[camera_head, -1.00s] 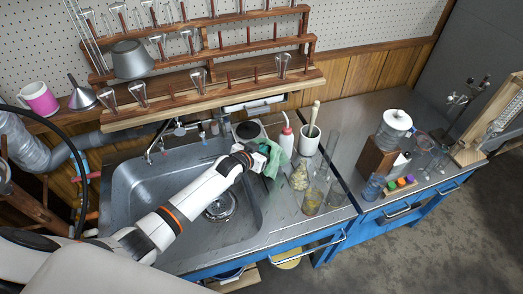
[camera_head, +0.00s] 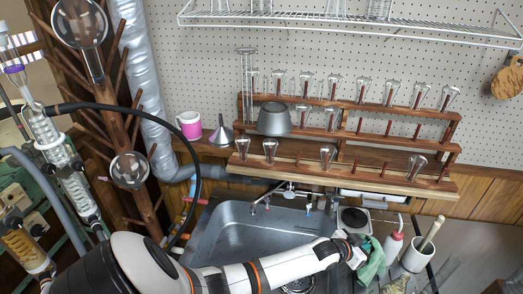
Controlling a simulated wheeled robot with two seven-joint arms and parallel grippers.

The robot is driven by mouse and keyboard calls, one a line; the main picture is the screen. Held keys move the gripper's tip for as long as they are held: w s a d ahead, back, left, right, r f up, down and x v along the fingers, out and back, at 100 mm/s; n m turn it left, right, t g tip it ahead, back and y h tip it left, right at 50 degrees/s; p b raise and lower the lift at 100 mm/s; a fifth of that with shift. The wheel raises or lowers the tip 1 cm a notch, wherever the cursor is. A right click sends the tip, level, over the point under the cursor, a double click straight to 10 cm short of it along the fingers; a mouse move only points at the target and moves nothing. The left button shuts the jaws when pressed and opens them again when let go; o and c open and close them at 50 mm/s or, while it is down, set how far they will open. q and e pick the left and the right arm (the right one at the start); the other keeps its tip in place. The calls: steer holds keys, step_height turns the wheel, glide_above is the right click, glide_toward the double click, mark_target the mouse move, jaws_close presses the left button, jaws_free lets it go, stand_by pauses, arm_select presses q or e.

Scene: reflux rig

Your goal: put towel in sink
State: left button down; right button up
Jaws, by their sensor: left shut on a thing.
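The green towel (camera_head: 371,262) hangs from my left gripper (camera_head: 354,252), which is shut on it. My left arm reaches in from the lower left across the metal sink (camera_head: 230,240). The towel is at the right side of the sink, beside the white bottle with a red top (camera_head: 393,246). The arm hides part of the basin; the drain (camera_head: 298,285) shows just below the arm. My right gripper is not in view.
A wooden drying rack (camera_head: 340,175) with glass flasks stands behind the sink, above the faucet (camera_head: 290,190). A white pot (camera_head: 417,255) with a pestle stands to the right. A black hose (camera_head: 199,165) arcs on the left.

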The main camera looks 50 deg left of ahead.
arm_select(q)
steer(key=s+a+f+b, duration=0.2)
steer(key=s+a+f, duration=0.2)
steer(key=s+a, duration=0.5)
steer(key=s+a+f+b, duration=0.3)
steer(key=s+a, duration=0.6)
steer(key=a, duration=0.5)
steer(key=s+a+f+b, duration=0.2)
steer(key=s+a+f, duration=0.2)
steer(key=s+a, duration=0.5)
steer(key=a, duration=0.3)
steer(key=shift+s+a+f+b, duration=0.15)
steer(key=shift+s+f+b, duration=0.1)
steer(key=shift+f+b, duration=0.05)
